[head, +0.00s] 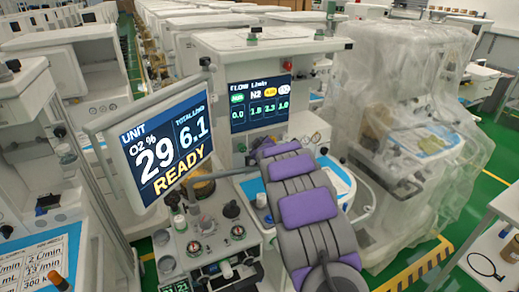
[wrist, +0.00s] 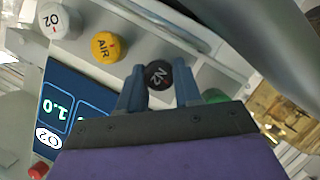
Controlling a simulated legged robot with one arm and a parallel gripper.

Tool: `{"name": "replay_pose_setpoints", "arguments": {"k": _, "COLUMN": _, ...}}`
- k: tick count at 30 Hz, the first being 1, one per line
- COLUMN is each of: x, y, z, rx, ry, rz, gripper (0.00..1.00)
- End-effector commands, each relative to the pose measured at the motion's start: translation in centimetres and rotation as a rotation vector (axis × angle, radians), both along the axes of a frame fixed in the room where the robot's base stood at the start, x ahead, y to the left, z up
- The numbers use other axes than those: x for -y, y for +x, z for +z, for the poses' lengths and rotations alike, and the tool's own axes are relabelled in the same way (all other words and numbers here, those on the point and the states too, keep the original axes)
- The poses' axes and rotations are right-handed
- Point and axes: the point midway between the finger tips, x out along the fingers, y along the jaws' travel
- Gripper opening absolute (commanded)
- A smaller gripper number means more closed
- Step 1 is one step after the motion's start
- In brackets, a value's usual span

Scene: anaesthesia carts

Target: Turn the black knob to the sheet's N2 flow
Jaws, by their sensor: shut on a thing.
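The black knob (wrist: 157,75), marked N2, sits between the two blue-grey fingers of my gripper (wrist: 158,88) in the wrist view. The gripper is shut on it, one finger on each side. In the head view my arm reaches to the panel below the flow screen (head: 261,103), and the fingers and knob are hidden. The screen reads about 1.8 under N2, with 0.0, 2.3 and 1.0 in the other columns; the digits are small. A printed sheet (head: 40,262) lies at the lower left, partly cut off, its N2 line not readable.
A yellow AIR knob (wrist: 106,47) and a white O2 knob (wrist: 53,19) stand beside the black one; a green knob (wrist: 214,97) is partly hidden. A tilted UNIT screen (head: 160,145) shows O2 29%, total 6.1, READY. A plastic-wrapped cart (head: 400,120) stands at the right.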

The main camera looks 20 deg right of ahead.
Motion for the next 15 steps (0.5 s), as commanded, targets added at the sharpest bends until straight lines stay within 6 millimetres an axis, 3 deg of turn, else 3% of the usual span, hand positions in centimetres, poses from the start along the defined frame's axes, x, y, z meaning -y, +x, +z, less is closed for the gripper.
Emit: {"name": "replay_pose_setpoints", "arguments": {"k": 15, "x": -0.15, "y": -0.01, "z": -0.33, "rx": 0.001, "ry": -0.142, "rz": 0.002, "gripper": 0.03}}
